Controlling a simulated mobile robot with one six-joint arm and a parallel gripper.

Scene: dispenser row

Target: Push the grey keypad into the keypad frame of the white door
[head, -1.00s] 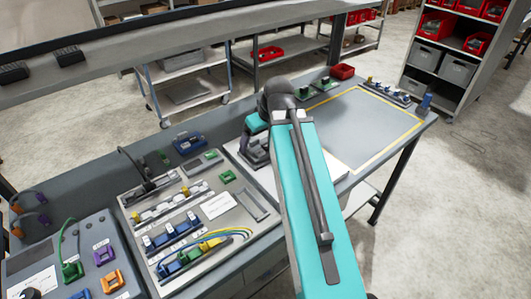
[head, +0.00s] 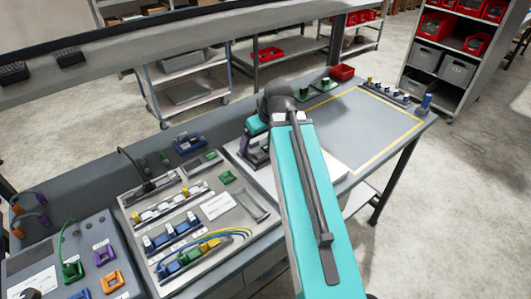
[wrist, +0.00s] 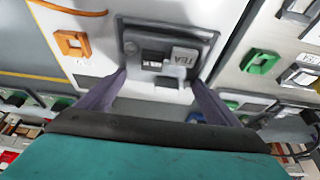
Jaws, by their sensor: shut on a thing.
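In the wrist view, a dark grey unit, which I take to be the grey keypad (wrist: 160,42), lies between my fingers. It has a black window and a pale label reading TEA. My gripper (wrist: 158,79) is shut on it, with one finger at each side of its near end. A pale panel around it looks like the white door (wrist: 98,60); it also shows under my arm in the head view (head: 333,163). I cannot make out the keypad frame apart from the grey unit, nor how deep the unit sits. In the head view my arm partly hides this place.
An orange square part (wrist: 72,43) and a green one (wrist: 261,62) lie on either side. In the head view, a board (head: 195,220) with connectors and wires stands to the left. A yellow-outlined mat (head: 368,125) on the right is mostly clear.

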